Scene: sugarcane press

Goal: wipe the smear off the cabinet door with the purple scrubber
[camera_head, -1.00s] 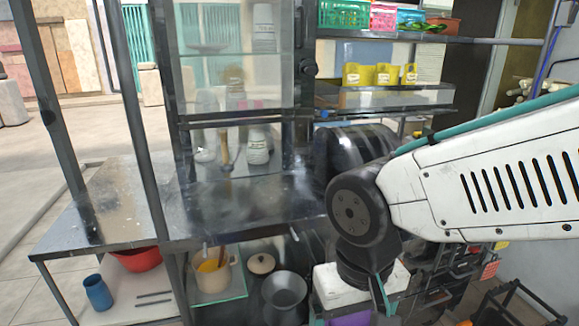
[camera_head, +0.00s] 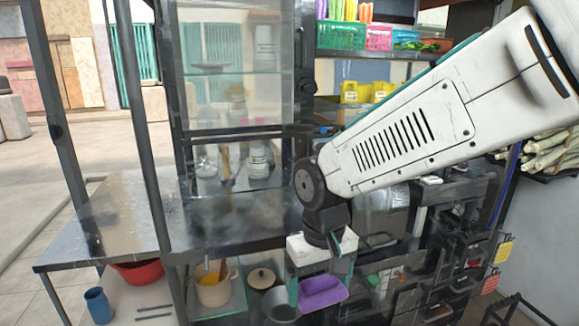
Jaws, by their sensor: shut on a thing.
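The purple scrubber (camera_head: 322,291) is at the lower middle, under the white body of my gripper (camera_head: 320,271). My gripper is shut on it and points downward; its fingertips are mostly hidden. The scrubber is in the air, in front of the lower shelf area and apart from the cabinet glass. The glass-fronted cabinet (camera_head: 184,98) stands upright at center left, with a hazy upper glass panel (camera_head: 228,90) in a dark frame. I cannot pick out a distinct smear on the door.
A metal counter (camera_head: 125,205) extends left of the cabinet. Beneath are a red basin (camera_head: 137,272), a blue cup (camera_head: 98,304), a pot (camera_head: 217,290) and a dark bowl (camera_head: 278,305). Dark machinery (camera_head: 440,230) stands at right. Shelves with a green basket (camera_head: 341,35) are behind my arm.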

